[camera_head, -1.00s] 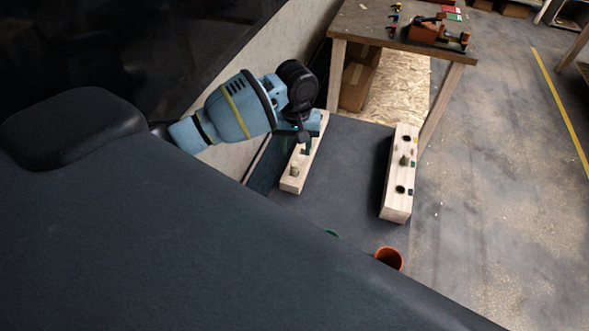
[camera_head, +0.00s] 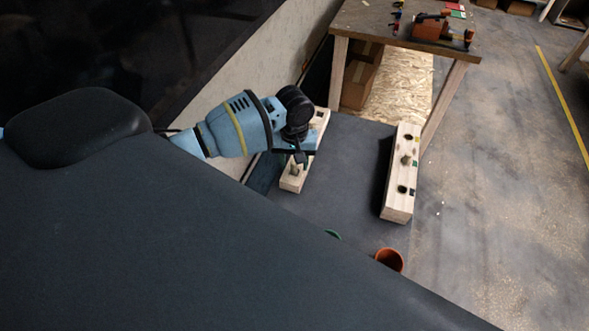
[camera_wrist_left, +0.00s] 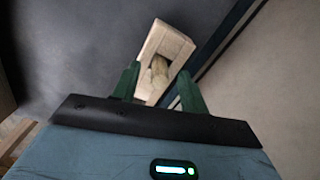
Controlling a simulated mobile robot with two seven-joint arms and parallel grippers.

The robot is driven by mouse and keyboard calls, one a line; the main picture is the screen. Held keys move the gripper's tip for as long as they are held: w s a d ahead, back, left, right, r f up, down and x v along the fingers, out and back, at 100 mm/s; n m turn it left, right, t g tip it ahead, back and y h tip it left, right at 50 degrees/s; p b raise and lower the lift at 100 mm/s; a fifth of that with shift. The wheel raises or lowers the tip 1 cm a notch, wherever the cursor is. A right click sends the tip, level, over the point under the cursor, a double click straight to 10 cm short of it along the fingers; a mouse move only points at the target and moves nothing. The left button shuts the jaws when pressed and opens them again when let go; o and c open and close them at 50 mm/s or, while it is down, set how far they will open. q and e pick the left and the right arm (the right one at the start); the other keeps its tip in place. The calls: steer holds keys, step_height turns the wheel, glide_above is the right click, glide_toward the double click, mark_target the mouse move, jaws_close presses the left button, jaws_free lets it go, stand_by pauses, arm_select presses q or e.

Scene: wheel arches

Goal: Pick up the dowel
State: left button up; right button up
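A pale wooden dowel (camera_head: 296,170) stands upright in the near end of the left wooden block (camera_head: 289,184). In the left wrist view the dowel (camera_wrist_left: 159,73) shows in the block (camera_wrist_left: 169,43), between the fingertips as seen from there. My left gripper (camera_head: 299,159) is over this block, close to the dowel. Its two green fingers (camera_wrist_left: 159,74) are apart, and I see no grip on the dowel. Whether they touch it I cannot tell. A second short dowel (camera_head: 405,160) stands in the right wooden block (camera_head: 397,207). My right gripper is not in view.
Both blocks lie on a dark surface (camera_head: 345,195) with free room between them. The right block has dark holes. An orange pot (camera_head: 389,260) and a green rim (camera_head: 333,234) are at the near side. A wooden workbench (camera_head: 375,22) with tools stands behind; a wall is at the left.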

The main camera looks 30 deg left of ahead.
arm_select(q)
jaws_close()
steer(key=shift+r, duration=0.1)
